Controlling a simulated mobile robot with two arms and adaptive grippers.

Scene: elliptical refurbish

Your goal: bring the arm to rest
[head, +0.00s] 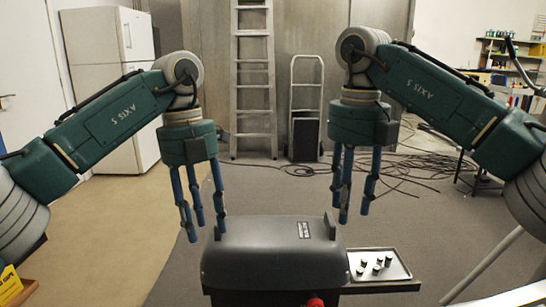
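My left gripper (203,230) hangs at the end of the green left arm, left of the picture's middle. Its several blue fingers point down, spread apart, with nothing between them. My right gripper (350,213) hangs from the green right arm, right of the middle. Its blue fingers also point down, apart and empty. Both arms are raised and bent, with wide space between the two grippers.
A flat tray (399,275) with several small dark cylinders lies at the lower right. A white fridge (112,45), a ladder (255,75) and a hand truck (305,110) stand behind. Cables (425,165) lie on the grey floor. Shelves (500,50) are at the far right.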

